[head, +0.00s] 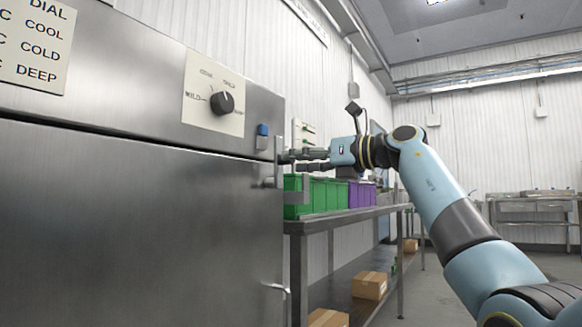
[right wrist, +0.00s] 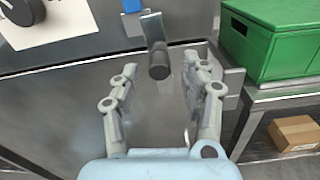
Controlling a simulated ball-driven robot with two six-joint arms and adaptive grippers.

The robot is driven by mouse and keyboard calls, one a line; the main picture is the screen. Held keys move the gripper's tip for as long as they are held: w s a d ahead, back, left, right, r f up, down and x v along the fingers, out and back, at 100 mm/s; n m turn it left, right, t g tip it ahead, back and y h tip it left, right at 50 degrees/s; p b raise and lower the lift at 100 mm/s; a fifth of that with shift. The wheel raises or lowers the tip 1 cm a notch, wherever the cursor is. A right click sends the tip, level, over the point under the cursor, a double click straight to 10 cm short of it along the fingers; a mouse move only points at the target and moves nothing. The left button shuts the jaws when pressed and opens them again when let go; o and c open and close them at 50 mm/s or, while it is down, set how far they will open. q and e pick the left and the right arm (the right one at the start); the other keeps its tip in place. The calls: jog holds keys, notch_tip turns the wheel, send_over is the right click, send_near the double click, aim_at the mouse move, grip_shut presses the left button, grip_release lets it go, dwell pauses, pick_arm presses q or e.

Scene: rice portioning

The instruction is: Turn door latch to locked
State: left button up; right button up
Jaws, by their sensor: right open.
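The door latch (right wrist: 152,30) is a small grey metal lever at the right edge of the steel cabinet (head: 140,210). In the right wrist view it stands roughly upright, with a dark round end (right wrist: 159,72) toward me. In the head view the latch (head: 278,146) shows as a thin upright strip, partly hidden by my fingers. My right gripper (right wrist: 163,72) is open, its two fingers on either side of the latch's round end with gaps visible. It also shows in the head view (head: 288,160), pointing left at the cabinet edge. My left gripper is not in view.
A dial (head: 222,103) and a blue button (head: 262,130) sit on the cabinet's upper panel. A metal bracket (head: 270,182) juts out below the latch. Green bins (head: 293,195) and purple bins (head: 356,193) stand on a shelf right behind my gripper, with boxes (head: 369,285) below.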

jog(key=shift+x, duration=1.2)
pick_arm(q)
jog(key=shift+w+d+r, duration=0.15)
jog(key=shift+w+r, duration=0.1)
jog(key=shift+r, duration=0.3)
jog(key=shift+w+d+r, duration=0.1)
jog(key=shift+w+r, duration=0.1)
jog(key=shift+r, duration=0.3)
pick_arm(e)
grip_shut()
